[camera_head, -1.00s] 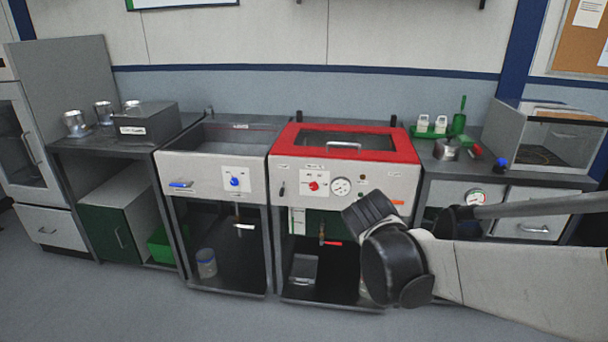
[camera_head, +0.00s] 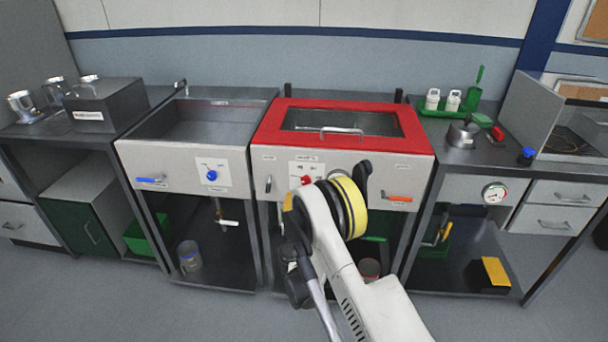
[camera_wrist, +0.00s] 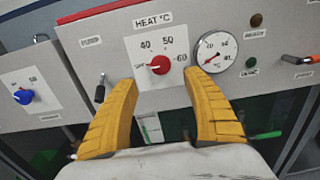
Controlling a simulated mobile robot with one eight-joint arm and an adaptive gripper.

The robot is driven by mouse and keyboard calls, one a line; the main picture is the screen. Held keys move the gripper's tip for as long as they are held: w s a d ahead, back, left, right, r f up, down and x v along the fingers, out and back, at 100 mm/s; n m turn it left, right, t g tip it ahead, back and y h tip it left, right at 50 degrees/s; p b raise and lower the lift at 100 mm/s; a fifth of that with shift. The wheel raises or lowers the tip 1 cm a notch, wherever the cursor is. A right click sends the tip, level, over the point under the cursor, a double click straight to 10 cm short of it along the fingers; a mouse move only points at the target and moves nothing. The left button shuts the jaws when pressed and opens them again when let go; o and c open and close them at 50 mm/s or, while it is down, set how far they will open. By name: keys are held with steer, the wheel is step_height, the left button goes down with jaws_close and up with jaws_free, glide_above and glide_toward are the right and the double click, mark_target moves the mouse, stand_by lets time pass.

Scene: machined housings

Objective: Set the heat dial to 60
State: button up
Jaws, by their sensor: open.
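The red heat dial (camera_wrist: 160,65) is on the grey front panel under the label HEAT °C, with marks 40, 50 and 60 around it. Its pointer appears to face left, toward the OFF mark. In the head view the dial (camera_head: 306,180) shows small on the front of the red-topped unit (camera_head: 275,135), just beyond my arm. My gripper (camera_wrist: 161,80) has its two yellow fingers spread apart and empty, one on each side below the dial. The dial lies between and just beyond the fingertips, with no clear contact. In the head view my arm hides most of the gripper.
A round gauge (camera_wrist: 214,52) is close to the right finger. A black lever (camera_wrist: 100,88) is by the left finger, and an orange-handled lever (camera_wrist: 298,60) is at far right. A neighbouring panel has a blue dial (camera_wrist: 23,96).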

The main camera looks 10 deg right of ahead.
mark_target(306, 181)
steer(key=b+x, duration=0.3)
steer(key=x, duration=0.6)
steer(key=shift+d+f, duration=0.1)
steer(key=shift+f, duration=0.05)
steer(key=shift+w+d, duration=0.15)
steer(key=shift+w, duration=0.5)
steer(key=c, duration=1.2)
